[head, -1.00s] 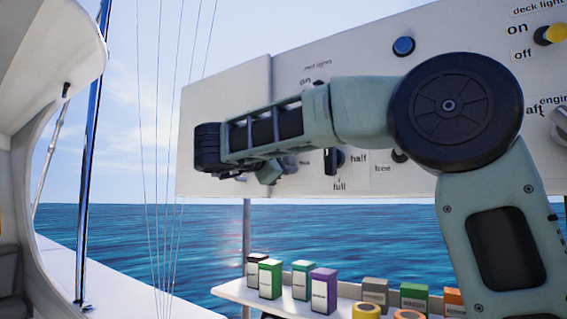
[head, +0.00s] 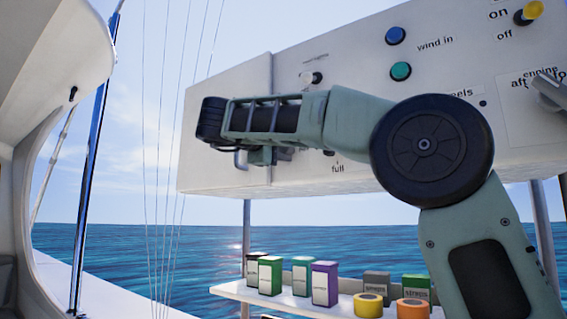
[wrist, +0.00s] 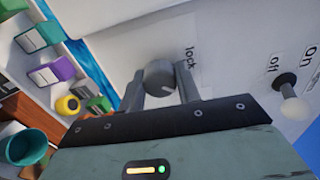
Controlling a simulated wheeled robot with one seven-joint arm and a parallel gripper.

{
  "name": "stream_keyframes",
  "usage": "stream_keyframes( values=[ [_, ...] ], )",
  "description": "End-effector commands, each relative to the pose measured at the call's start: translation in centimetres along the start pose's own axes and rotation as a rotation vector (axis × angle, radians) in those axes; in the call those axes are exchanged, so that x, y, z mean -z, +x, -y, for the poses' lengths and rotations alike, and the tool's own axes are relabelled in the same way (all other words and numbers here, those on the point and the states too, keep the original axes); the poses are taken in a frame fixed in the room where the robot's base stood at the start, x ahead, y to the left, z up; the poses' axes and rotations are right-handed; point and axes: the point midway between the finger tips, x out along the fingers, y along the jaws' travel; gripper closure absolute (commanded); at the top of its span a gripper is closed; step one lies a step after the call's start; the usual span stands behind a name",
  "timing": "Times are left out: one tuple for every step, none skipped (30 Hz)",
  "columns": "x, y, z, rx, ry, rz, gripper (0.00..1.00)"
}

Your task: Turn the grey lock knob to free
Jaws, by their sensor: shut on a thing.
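The grey lock knob (wrist: 160,76) is round with a pale mark on its face. In the wrist view it sits on the white panel (wrist: 225,45) beside the word "lock". My gripper (wrist: 162,88) is shut on the knob, one finger on each side of it. In the head view my arm covers the knob, so only the wrist view shows the grip.
A white switch (wrist: 287,85) marked "on" and "off" stands right of my gripper. A shelf (head: 228,291) with several boxes and tape rolls lies below the panel. Blue (head: 396,36) and teal (head: 401,71) buttons and a yellow-tipped switch (head: 530,12) are higher on the panel.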

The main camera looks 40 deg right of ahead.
Motion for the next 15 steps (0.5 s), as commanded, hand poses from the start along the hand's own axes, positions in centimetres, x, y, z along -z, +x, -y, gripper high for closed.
stream_keyframes(
  values=[
    [0.00, -0.04, -0.71, -0.003, 0.046, -0.001, 0.90],
    [0.01, -0.04, -0.69, -0.003, 0.075, -0.001, 0.90],
    [0.00, -0.04, -0.70, -0.003, 0.113, -0.001, 0.90],
    [-0.01, -0.03, -0.71, -0.003, 0.141, -0.001, 0.90],
    [-0.03, -0.03, -0.73, -0.003, 0.169, -0.001, 0.90],
    [-0.03, -0.02, -0.72, -0.004, 0.207, -0.001, 0.90],
    [-0.03, -0.02, -0.72, -0.004, 0.235, -0.001, 0.90],
    [-0.01, -0.02, -0.70, -0.004, 0.264, -0.002, 0.90],
    [-0.01, -0.01, -0.69, -0.004, 0.303, -0.002, 0.90],
    [-0.01, -0.01, -0.69, -0.004, 0.330, -0.002, 0.90],
    [-0.03, -0.01, -0.70, -0.004, 0.359, -0.002, 0.90],
    [-0.05, 0.00, -0.71, -0.004, 0.396, -0.002, 0.90],
    [-0.05, 0.00, -0.70, -0.004, 0.424, -0.002, 0.90],
    [-0.05, -0.01, -0.68, -0.004, 0.453, -0.002, 0.90],
    [-0.04, -0.02, -0.64, -0.004, 0.490, -0.002, 0.90]
  ],
)
